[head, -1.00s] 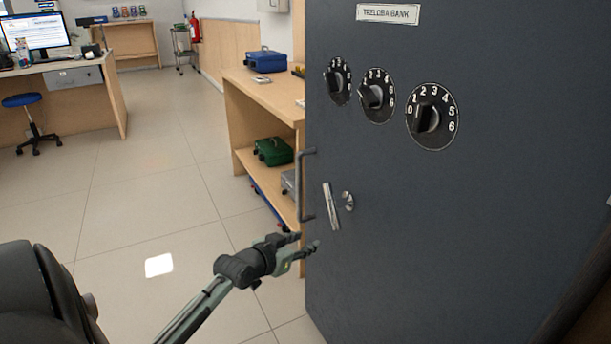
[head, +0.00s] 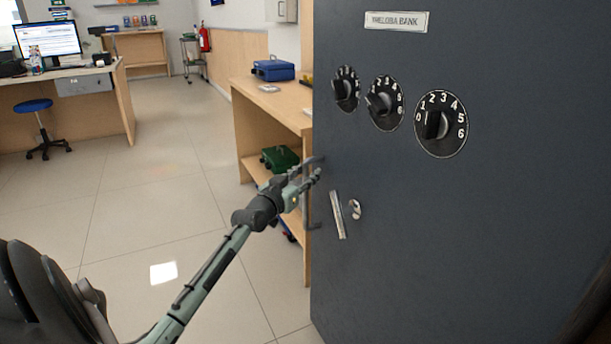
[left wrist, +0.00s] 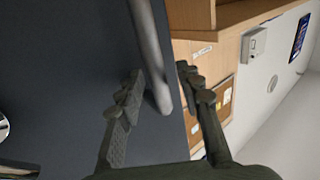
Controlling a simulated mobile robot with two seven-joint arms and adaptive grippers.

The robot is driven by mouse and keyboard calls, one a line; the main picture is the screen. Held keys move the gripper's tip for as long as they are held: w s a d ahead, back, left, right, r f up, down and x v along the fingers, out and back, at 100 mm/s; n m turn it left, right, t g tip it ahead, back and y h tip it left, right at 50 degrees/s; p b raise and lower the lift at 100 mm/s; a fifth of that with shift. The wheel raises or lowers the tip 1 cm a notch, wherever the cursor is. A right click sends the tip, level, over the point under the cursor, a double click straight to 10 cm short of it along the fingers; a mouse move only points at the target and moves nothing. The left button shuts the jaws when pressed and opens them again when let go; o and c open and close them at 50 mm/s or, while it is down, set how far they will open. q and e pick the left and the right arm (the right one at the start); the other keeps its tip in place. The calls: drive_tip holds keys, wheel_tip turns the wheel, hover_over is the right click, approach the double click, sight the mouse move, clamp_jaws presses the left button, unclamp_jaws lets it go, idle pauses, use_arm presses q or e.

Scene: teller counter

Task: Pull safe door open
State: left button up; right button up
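The dark grey safe door (head: 420,220) fills the right of the head view, with a nameplate, three numbered dials and a slanted silver lever (head: 338,215). A vertical bar handle (head: 313,226) stands out near its left edge, partly hidden by my gripper. My left gripper (head: 312,174) is at the upper part of the handle. In the left wrist view, my left gripper (left wrist: 158,82) has its fingers apart, with the handle bar (left wrist: 150,50) passing between them, nearer the left finger. Firm contact cannot be made out. My right gripper is not in view.
A wooden shelf unit (head: 270,110) stands just left of the door, bearing a blue case (head: 273,68) and a green case (head: 280,158). Open tiled floor (head: 140,215) lies to the left. A desk (head: 100,85) and blue stool (head: 33,106) are farther back.

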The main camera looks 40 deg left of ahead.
use_arm(q)
clamp_jaws()
drive_tip(key=shift+s+f, duration=0.1)
idle(0.6)
